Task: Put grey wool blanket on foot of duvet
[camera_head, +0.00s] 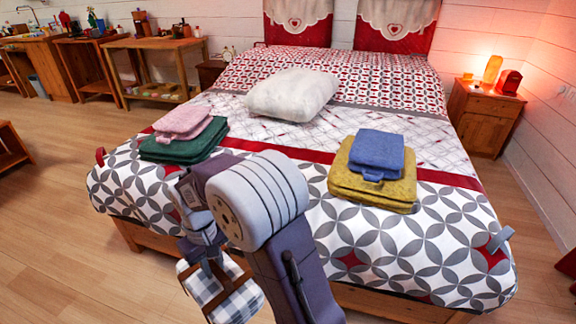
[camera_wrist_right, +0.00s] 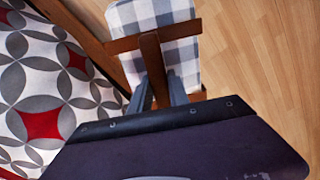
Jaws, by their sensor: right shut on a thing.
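A grey and white checked folded blanket (camera_head: 222,292) with a brown strap hangs from my right gripper (camera_head: 208,264), just off the front edge of the bed. In the right wrist view the gripper's fingers (camera_wrist_right: 159,92) are shut on the brown strap of the blanket (camera_wrist_right: 181,55), with wood floor below. The duvet (camera_head: 392,252) covers the bed, with a grey and white petal pattern at its foot. It also shows at the left of the wrist view (camera_wrist_right: 35,95). My right arm hides the middle of the foot. My left gripper is not in view.
A blue folded cloth (camera_head: 377,150) lies on a yellow one (camera_head: 345,183) at the right of the duvet. A pink one (camera_head: 182,122) lies on a green one (camera_head: 160,151) at the left. A white cushion (camera_head: 292,95) lies behind. The foot's right front is bare.

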